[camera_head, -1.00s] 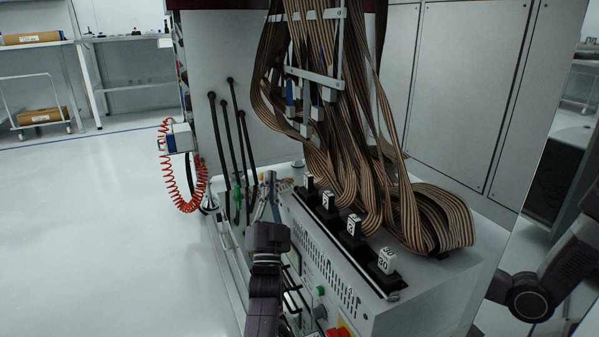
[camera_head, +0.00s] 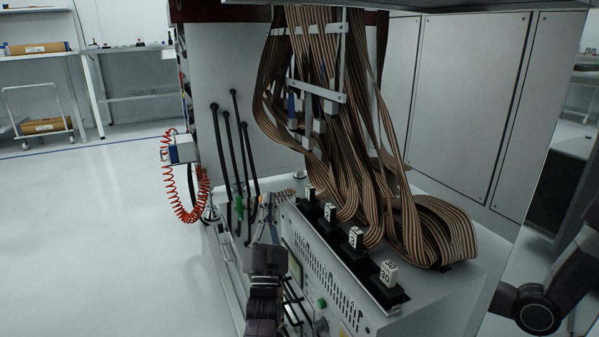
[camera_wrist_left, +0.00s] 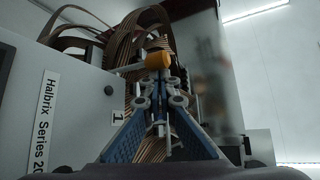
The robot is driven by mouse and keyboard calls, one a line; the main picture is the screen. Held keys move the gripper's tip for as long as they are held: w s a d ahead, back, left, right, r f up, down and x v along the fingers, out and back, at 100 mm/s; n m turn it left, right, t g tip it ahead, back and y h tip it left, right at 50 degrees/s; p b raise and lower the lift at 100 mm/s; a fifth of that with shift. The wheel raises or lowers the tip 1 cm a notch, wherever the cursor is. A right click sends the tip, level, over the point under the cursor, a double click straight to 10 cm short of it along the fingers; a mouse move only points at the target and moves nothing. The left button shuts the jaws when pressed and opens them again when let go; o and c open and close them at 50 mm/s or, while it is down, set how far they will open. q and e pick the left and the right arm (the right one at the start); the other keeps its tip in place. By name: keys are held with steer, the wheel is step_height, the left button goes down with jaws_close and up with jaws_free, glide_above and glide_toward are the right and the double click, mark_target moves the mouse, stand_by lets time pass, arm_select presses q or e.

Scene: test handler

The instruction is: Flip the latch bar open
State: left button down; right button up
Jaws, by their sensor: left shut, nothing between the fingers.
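Black connectors with white number tags (camera_head: 388,273) line the unit's top. Striped ribbon cables (camera_head: 435,225) hang and loop behind them. Black upright rods (camera_head: 235,130) and a red coiled hose (camera_head: 182,205) stand left. The floor at left is clear.

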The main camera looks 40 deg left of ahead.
arm_select(q)
steer(key=shift+f, duration=0.2)
step_height(320, 180, up, 10)
steer(key=shift+r, duration=0.2)
stand_by(0.3)
steer(key=shift+f, duration=0.1)
stand_by(0.4)
